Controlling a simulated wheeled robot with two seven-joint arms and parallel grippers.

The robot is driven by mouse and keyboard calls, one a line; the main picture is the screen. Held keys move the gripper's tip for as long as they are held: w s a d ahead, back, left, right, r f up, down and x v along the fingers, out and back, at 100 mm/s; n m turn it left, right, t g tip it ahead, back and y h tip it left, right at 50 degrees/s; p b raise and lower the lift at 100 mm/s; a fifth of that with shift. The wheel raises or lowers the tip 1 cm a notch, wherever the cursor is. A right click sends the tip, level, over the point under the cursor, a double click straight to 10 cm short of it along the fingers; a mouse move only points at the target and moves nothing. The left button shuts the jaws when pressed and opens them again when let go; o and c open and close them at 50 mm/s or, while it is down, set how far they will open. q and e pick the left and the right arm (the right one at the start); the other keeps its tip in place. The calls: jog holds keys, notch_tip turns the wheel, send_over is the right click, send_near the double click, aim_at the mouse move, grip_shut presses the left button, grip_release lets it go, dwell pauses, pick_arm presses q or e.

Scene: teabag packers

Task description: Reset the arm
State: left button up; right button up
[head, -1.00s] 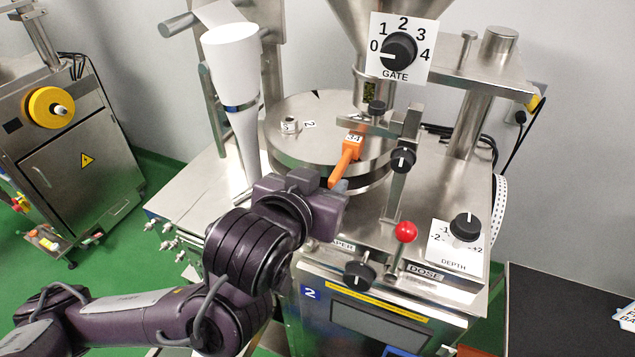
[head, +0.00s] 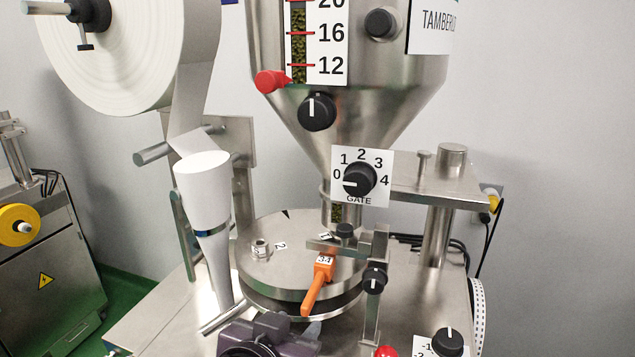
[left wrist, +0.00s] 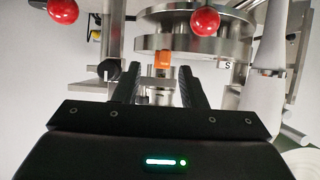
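My left gripper (head: 270,332) shows at the bottom edge of the head view, just below and left of the orange handle (head: 318,285) on the round metal turntable (head: 270,270). In the left wrist view my left gripper's two dark fingers (left wrist: 160,84) are spread apart with nothing between them. The orange handle (left wrist: 162,60) shows beyond the gap between the fingers. Most of my left arm is below the head view. My right gripper is in neither view.
The steel hopper (head: 350,95) with the gate knob (head: 359,179) stands above the turntable. A large paper roll (head: 120,55) hangs at upper left, and a white paper cone (head: 203,185) stands left of the turntable. A red ball knob (head: 386,352) is at the lower edge.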

pick_arm(q)
jog(key=s+a+f+g+y, duration=0.1)
jog(key=s+a+f+g, duration=0.3)
jog(key=f, duration=0.4)
jog(key=s+a+f+n+g+y, duration=0.1)
jog(key=s+a+f+g+y, duration=0.1)
jog(key=s+a+f, duration=0.35)
jog(key=s+a+f+g+y, duration=0.1)
jog(key=s+a+f+g, duration=0.2)
jog(key=a+f, duration=0.55)
notch_tip(320, 180, down, 34)
jog(key=d+g+b, duration=0.1)
jog(key=d+b, duration=0.2)
jog(key=b, duration=0.1)
jog(key=s+a+f+g+b, duration=0.1)
jog(key=s+a+f+b, duration=0.2)
jog(key=s+f, duration=1.8)
jog(key=shift+a+f, duration=0.5)
jog(key=shift+f, duration=0.4)
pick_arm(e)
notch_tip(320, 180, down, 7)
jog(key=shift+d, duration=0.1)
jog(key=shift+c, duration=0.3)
